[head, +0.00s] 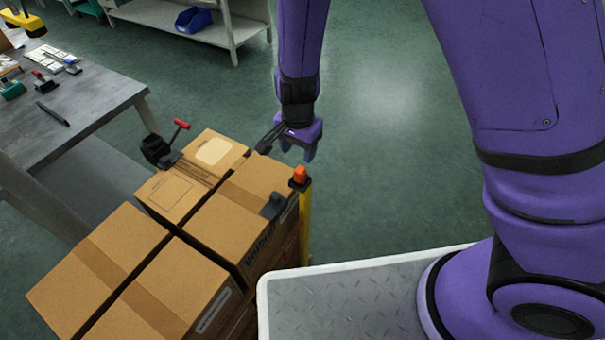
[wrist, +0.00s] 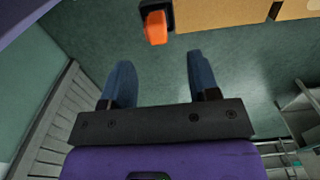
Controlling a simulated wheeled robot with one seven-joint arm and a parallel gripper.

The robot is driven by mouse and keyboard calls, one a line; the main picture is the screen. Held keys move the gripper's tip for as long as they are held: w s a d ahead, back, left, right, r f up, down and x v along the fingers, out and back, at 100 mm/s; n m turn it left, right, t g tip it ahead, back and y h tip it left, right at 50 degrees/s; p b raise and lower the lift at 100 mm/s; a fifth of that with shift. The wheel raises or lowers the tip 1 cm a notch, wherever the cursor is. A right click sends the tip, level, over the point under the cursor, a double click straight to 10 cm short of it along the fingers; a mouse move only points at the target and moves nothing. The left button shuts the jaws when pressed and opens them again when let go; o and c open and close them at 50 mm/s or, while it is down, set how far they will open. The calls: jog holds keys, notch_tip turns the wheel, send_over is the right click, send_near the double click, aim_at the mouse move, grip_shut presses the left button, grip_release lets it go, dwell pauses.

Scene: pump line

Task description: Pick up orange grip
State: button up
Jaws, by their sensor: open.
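The orange grip (head: 300,174) is a small block on a black holder at the top of a yellow post (head: 305,225), at the corner of the stacked boxes. In the wrist view the orange grip (wrist: 156,28) shows at the top, beyond my fingertips and roughly in line with the space between them. My gripper (head: 309,153) hangs just above and behind the grip in the head view. In the wrist view my gripper (wrist: 158,68) has its two blue fingers wide apart with nothing between them. The grip is apart from the fingers.
Cardboard boxes (head: 105,255) are stacked left of the post. A workbench (head: 75,95) stands left and a shelf (head: 235,25) behind. Green floor (head: 375,150) is clear on the right.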

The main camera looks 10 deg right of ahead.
aim_at(300, 169)
jog(key=shift+s+d+f, duration=0.1)
jog(key=shift+d+f, duration=0.05)
jog(key=shift+f, duration=4.6)
jog(key=c, duration=0.9)
